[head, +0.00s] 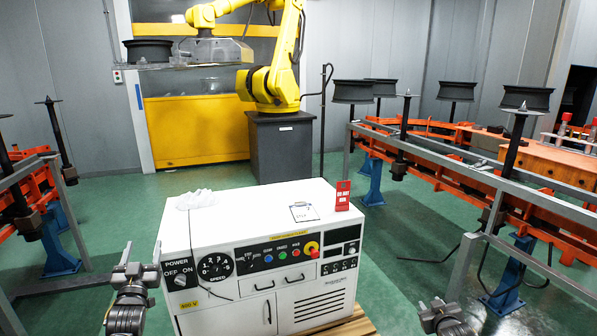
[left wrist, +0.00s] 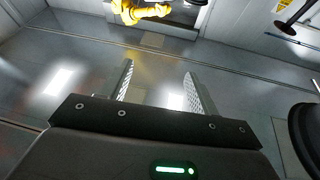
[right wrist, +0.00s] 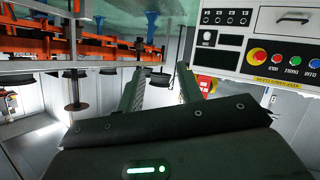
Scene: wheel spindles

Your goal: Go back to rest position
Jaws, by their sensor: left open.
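My left gripper (head: 141,256) is at the lower left of the head view, beside the left front of the white control cabinet. In the left wrist view, its two fingers (left wrist: 158,72) stand apart with nothing between them. My right gripper (head: 432,306) is at the bottom of the head view, right of the cabinet and apart from it. In the right wrist view, its fingers (right wrist: 160,75) are spread and no object is held between them.
The white control cabinet (head: 180,240) stands between my arms. Orange racks with grey rails (head: 450,155) and wheels on spindles (head: 527,98) are at the right; bare spindles (head: 56,130) stand at the left. A yellow robot arm (head: 275,85) is behind. Green floor (head: 405,235) is clear between cabinet and right rack.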

